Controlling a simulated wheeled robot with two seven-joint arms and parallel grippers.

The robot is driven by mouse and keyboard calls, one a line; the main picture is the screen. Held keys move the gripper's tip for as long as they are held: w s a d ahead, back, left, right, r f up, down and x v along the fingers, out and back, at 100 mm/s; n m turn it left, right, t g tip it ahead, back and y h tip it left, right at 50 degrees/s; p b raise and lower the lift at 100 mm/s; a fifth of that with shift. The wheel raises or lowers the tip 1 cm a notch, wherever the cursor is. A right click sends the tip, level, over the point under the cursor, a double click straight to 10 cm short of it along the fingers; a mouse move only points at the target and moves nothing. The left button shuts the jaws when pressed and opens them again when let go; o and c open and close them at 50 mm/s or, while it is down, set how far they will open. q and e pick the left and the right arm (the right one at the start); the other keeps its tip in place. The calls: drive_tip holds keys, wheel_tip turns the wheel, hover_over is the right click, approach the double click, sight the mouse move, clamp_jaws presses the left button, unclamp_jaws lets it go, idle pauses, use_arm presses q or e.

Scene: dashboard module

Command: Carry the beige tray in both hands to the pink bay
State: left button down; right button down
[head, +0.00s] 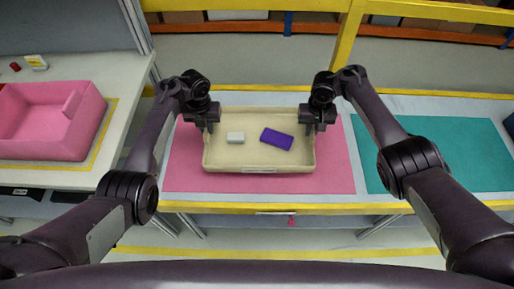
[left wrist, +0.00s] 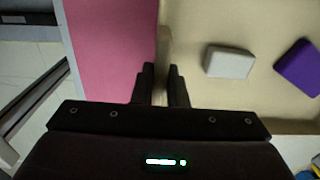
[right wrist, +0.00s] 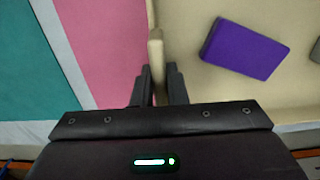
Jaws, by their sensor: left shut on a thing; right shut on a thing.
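The beige tray (head: 225,160) is over the pink bay (head: 335,165) in the head view, inside its left and right edges. I cannot tell whether it rests on the surface or hangs just above it. A white block (head: 235,137) and a purple block (head: 277,138) lie in the tray. My left gripper (head: 208,125) is shut on the tray's left wall, which also shows in the left wrist view (left wrist: 163,50). My right gripper (head: 313,125) is shut on the right wall, which also shows in the right wrist view (right wrist: 155,50).
A teal bay (head: 440,150) lies to the right on the same table. A pink bin (head: 45,125) stands on a side table at the left. A yellow rail (head: 345,40) and shelves with boxes are behind. A yellow strip (head: 300,208) marks the front edge.

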drive_tip(key=shift+d, duration=0.1)
use_arm(q)
drive_tip(key=shift+f, duration=0.1)
use_arm(e)
drive_tip(key=shift+f, duration=0.1)
